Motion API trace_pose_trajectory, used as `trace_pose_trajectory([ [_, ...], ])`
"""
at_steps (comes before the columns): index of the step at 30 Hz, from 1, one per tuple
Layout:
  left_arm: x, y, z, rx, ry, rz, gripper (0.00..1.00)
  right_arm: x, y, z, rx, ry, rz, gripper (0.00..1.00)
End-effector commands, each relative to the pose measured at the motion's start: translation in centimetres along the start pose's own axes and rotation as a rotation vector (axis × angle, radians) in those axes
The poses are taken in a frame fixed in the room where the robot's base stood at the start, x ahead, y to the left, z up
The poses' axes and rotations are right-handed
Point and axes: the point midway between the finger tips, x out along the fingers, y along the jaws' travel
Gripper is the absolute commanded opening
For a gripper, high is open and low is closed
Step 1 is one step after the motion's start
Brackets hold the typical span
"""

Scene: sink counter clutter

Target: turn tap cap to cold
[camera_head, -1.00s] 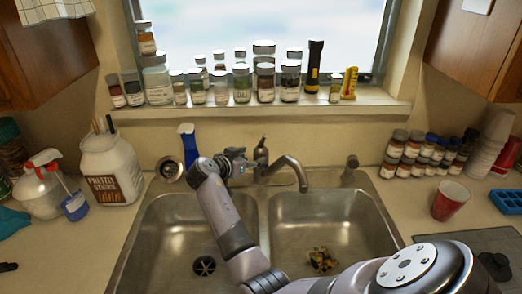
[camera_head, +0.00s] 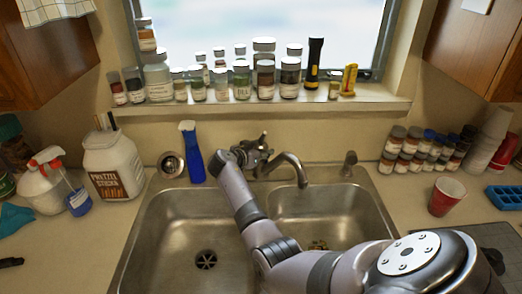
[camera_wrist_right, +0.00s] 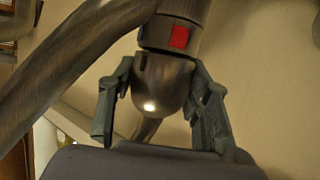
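The tap (camera_head: 290,165) stands behind the divider of the double sink, its spout curving right. Its cap (camera_head: 262,143) is on top at the left. In the right wrist view the rounded grey cap (camera_wrist_right: 165,85) carries a red square mark and sits between my right gripper's two fingers (camera_wrist_right: 162,75). The fingertips lie close against both its sides; I cannot tell whether they press on it. In the head view my right gripper (camera_head: 250,152) is at the cap, partly hidden by my wrist. My left gripper is not in view.
Several jars line the window sill (camera_head: 270,108) above. A small tap fitting (camera_head: 348,164) is to the right. A red cup (camera_head: 446,197) stands on the right counter. The left sink basin (camera_head: 175,235) is mostly clear.

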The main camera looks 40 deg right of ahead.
Motion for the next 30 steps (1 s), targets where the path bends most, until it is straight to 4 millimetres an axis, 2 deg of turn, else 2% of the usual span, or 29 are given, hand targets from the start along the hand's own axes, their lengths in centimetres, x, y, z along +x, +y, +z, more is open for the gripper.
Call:
trace_pose_trajectory([
  [12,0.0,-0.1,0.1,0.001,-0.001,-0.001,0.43,0.0,0.0,0.0,-0.001,0.0,0.0,0.16],
  [17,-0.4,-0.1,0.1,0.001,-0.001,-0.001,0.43,0.0,0.1,0.0,-0.018,-0.003,-0.038,0.16],
  [24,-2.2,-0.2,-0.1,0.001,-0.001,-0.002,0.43,-0.1,0.2,-0.2,-0.11,-0.003,-0.255,0.16],
  [30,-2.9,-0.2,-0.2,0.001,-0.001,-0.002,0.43,0.0,0.1,0.0,-0.147,-0.002,-0.345,0.16],
])
